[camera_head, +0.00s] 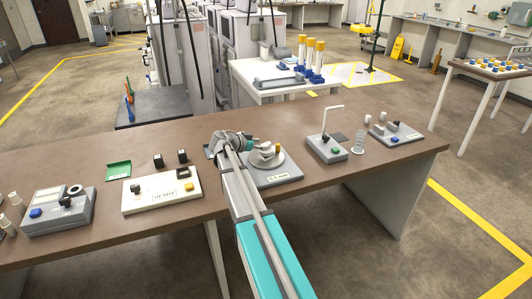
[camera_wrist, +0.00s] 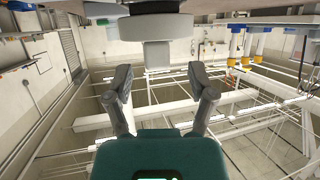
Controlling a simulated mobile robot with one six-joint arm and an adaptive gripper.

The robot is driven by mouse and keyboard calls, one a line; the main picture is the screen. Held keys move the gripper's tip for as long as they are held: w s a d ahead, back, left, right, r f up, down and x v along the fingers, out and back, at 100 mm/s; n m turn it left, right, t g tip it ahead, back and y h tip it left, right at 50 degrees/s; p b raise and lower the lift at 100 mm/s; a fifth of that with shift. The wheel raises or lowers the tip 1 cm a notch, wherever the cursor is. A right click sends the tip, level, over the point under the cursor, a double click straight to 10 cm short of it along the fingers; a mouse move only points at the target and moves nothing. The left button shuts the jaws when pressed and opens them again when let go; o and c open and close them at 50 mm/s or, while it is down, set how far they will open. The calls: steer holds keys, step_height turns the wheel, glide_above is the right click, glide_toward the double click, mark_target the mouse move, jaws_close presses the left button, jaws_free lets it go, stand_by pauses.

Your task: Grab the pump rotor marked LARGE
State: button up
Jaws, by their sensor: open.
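A grey station (camera_head: 285,176) with a small label too small to read stands on the brown bench. It bears a pale round part (camera_head: 265,155) that could be a pump rotor; I cannot read LARGE on anything. My gripper (camera_head: 243,142) is at the left side of this station, partly hidden by my arm. In the wrist view my gripper (camera_wrist: 161,88) has its fingers spread with nothing between them. A pale disc (camera_wrist: 150,27) with a grey block (camera_wrist: 157,54) shows just beyond the fingertips, at the top. Whether it is the same round part I cannot tell for sure.
On the bench (camera_head: 330,108), a white box reading READY (camera_head: 150,201), a green tray (camera_head: 118,170) and a grey device (camera_head: 60,212) stand left. A device with a bent white rod (camera_head: 326,150), a clear cylinder (camera_head: 359,145) and another grey device (camera_head: 397,136) stand right.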

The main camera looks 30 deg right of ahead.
mark_target(264, 144)
steer(key=shift+b+x, duration=0.4)
steer(key=shift+x, duration=1.1)
steer(key=shift+s, duration=0.1)
jaws_close()
